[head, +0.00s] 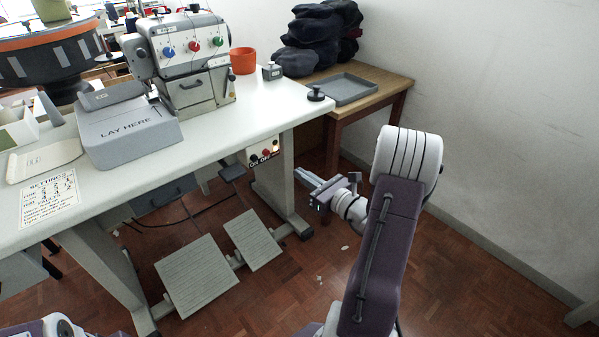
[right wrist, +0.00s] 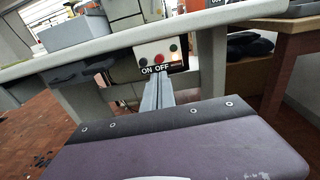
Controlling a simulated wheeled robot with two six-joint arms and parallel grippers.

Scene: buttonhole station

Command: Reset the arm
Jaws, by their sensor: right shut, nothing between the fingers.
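My right gripper (head: 309,181) is in front of the table's right end, below the level of the tabletop, with its fingers together and empty. It points left toward the ON/OFF switch box (head: 263,152) under the table's front edge. In the right wrist view the closed fingers (right wrist: 158,93) reach up toward the switch box (right wrist: 158,55), which has a green and a red button. I cannot tell from these views whether they touch it; in the head view they look apart. My left gripper does not show; only a bit of my own body is at the bottom left.
The white table (head: 232,133) carries a grey machine (head: 190,60), a "LAY HERE" block (head: 128,125) and an orange cup (head: 243,61). A wooden side table (head: 397,84) holds a grey tray (head: 345,90) and dark caps (head: 318,35). Pedals (head: 200,275) stand on the floor.

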